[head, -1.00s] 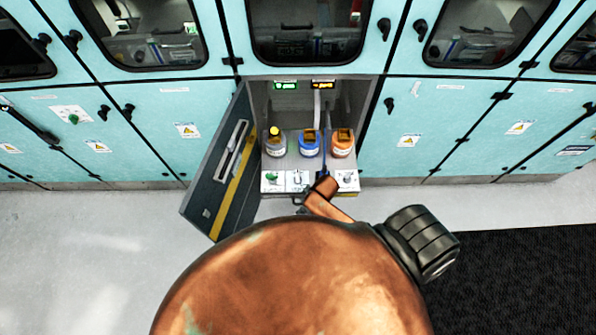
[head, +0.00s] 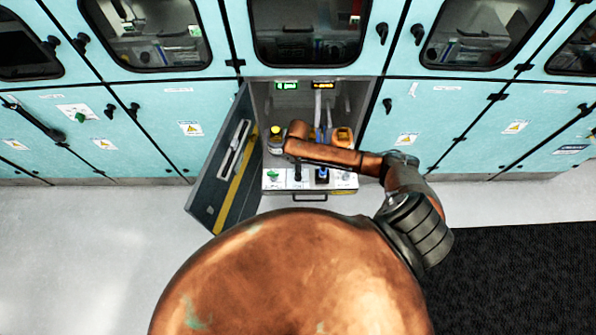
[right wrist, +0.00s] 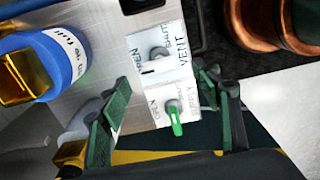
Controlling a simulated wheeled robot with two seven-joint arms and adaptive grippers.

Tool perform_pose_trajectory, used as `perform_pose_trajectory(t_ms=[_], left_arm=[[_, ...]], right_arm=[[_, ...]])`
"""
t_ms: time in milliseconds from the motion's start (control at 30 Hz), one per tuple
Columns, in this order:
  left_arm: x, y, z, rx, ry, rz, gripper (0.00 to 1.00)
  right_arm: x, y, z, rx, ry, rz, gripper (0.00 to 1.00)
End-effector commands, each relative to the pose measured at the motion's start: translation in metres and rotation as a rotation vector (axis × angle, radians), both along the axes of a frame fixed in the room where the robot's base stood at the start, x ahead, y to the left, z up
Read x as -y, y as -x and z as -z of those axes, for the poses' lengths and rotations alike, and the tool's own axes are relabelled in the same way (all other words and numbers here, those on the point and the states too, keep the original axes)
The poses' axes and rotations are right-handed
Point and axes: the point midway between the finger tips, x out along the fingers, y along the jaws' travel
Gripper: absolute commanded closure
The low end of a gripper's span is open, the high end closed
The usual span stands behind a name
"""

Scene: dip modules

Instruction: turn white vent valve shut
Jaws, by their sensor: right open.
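The white vent valve (right wrist: 157,54) sits on its white plate marked VENT, with OPEN lettered along one edge, in the right wrist view. Its exact handle angle is hard to read. The green supply valve (right wrist: 174,117) is beside it, nearer the camera. My right gripper (right wrist: 160,88) is open and empty. Its dark green fingers stand on either side of the two valve plates, and no contact with the vent valve shows. In the head view my copper right arm reaches over the drawer front and hides much of the gripper. My left gripper is not in view.
The cabinet's dark door (head: 226,178) hangs open on the left. An orange bottle (head: 342,139) stands at the right of the tray. The drawer handle (head: 310,197) sticks out below.

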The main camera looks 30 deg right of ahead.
Motion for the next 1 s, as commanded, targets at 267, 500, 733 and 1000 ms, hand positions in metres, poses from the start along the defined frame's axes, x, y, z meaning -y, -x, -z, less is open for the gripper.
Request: perform_pose_trajectory(t_ms=[267, 500, 733, 1000], left_arm=[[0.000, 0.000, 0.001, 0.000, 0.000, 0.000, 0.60], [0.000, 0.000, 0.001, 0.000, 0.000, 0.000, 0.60], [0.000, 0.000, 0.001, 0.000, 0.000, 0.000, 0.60], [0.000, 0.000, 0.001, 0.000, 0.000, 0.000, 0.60]], right_arm=[[0.000, 0.000, 0.038, 0.000, 0.000, 0.001, 0.42], [0.000, 0.000, 0.045, 0.002, 0.000, 0.000, 0.42], [0.000, 0.000, 0.045, 0.002, 0.000, 0.000, 0.48], [0.000, 0.000, 0.045, 0.002, 0.000, 0.000, 0.66]])
